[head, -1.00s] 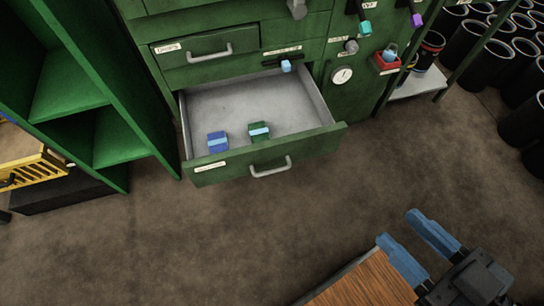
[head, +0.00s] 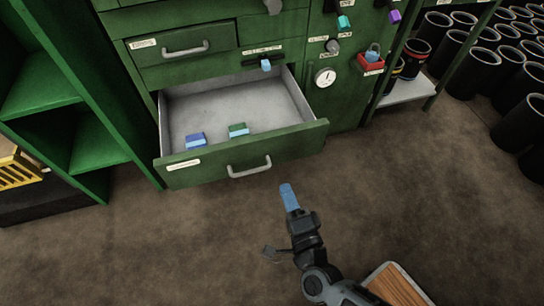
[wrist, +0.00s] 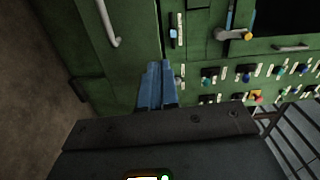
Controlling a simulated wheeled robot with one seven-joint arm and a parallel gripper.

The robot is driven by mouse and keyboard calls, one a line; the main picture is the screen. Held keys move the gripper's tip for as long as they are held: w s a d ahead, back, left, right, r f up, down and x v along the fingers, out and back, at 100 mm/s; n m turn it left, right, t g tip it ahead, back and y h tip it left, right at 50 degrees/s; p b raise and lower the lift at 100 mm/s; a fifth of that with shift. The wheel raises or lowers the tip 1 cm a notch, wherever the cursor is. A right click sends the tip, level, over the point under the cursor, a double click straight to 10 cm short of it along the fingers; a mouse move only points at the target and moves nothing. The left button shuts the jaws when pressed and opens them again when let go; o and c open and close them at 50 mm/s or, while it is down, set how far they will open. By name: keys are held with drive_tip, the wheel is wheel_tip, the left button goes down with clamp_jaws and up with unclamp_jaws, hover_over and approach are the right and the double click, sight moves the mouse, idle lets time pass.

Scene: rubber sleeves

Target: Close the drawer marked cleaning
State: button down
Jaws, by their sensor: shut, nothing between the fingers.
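A green drawer (head: 208,164) stands pulled well out of the green cabinet. A grey bar handle (head: 249,168) is on its front, and a white label at the front's left end is too small to read. A blue block (head: 196,140) and a green block (head: 238,131), each with a light blue band, lie inside near the front. My gripper (head: 288,190) has blue fingers, shut and empty, in front of the drawer and to the right of its handle, apparently apart from it. Its fingers also show in the wrist view (wrist: 158,75), with a grey bar handle to their left.
A closed drawer (head: 184,48) sits above the open one. A cabinet panel with a dial (head: 325,77) and a red tray (head: 371,63) is to the right. Black bins (head: 461,48) crowd the far right. Green shelving (head: 90,145) stands left.

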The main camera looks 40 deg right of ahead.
sight(265, 141)
drive_tip(key=shift+m, duration=0.5)
drive_tip(key=x, duration=0.5)
drive_tip(key=b+x, duration=0.1)
drive_tip(key=x, duration=0.4)
drive_tip(key=f+b+x, duration=0.1)
drive_tip(key=x, duration=0.4)
